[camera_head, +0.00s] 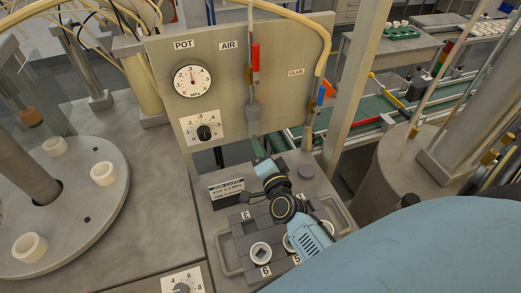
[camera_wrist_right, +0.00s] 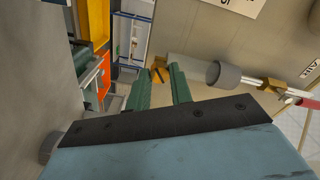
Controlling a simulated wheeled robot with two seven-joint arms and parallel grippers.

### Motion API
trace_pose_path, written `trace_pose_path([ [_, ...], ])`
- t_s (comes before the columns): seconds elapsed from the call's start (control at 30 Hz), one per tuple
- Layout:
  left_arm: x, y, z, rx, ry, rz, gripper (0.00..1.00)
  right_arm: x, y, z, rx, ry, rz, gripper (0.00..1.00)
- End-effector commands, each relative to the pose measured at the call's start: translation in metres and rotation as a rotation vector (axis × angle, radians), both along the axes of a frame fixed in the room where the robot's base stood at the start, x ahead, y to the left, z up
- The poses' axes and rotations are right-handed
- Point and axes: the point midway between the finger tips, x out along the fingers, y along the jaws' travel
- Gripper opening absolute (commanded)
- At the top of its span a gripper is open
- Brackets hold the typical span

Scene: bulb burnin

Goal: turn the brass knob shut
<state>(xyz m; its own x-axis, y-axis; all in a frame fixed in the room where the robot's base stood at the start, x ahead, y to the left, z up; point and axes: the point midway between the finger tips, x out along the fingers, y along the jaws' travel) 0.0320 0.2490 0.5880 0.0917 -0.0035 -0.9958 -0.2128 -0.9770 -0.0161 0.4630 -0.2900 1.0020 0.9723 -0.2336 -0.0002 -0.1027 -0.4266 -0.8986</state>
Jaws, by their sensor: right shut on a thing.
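The grey panel (camera_head: 225,80) carries an AIR line with a red lever (camera_head: 256,57) and a grey cylinder (camera_head: 253,112) below it. My right gripper (camera_head: 255,137) reaches up to the line just below that cylinder. In the right wrist view, my gripper's two green fingers (camera_wrist_right: 161,80) close at their tips on the brass knob (camera_wrist_right: 159,66). The fingers cover part of the knob. The grey cylinder (camera_wrist_right: 222,75) and a second brass piece (camera_wrist_right: 272,85) lie to the right along the same pipe. My left gripper is not in view.
A round dial gauge (camera_head: 192,81) and a black selector knob (camera_head: 204,132) sit on the panel, left of the line. A blue lever (camera_head: 321,94) hangs on the GLUE line to the right.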

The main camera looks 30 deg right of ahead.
Motion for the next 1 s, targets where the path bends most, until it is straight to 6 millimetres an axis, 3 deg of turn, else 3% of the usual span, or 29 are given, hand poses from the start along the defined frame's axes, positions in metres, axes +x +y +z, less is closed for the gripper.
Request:
trace_pose_path([
  [0.5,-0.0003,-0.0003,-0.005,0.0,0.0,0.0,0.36,-0.0001,-0.0003,-0.0005,0.442,-0.107,0.0,0.0],
  [1.0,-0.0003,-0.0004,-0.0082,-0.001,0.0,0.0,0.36,-0.0001,-0.0002,-0.0002,0.637,-0.154,-0.001,0.0],
])
